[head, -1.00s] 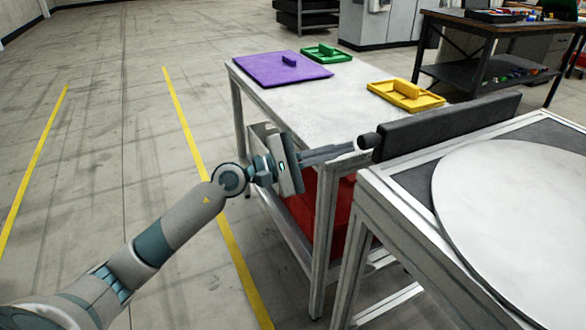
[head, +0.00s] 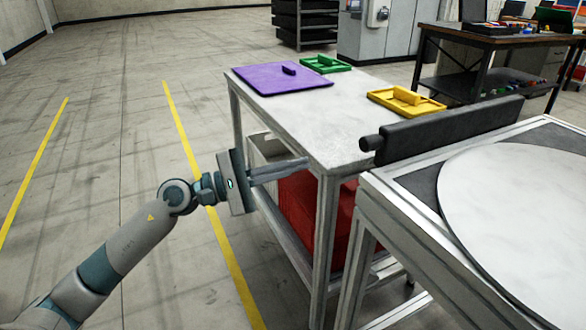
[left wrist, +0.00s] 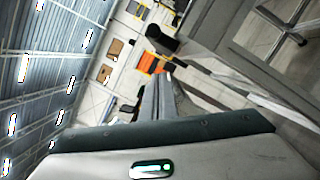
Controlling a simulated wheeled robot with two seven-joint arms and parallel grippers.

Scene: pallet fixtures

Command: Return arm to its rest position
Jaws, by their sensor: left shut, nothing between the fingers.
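My left arm comes in from the lower left in the head view. Its gripper (head: 303,163) is shut and empty, beside the left edge of the white-topped table (head: 318,122), its fingertips by the table's near corner. In the left wrist view the closed fingers (left wrist: 168,82) lie together with nothing between them. My right gripper does not show in either view.
A purple plate (head: 283,78), a green fixture (head: 325,63) and a yellow fixture (head: 408,100) lie on the table. A dark roller bar (head: 450,128) and a round white disc (head: 530,205) are at right. Red bins (head: 318,220) sit below. Floor at left is clear.

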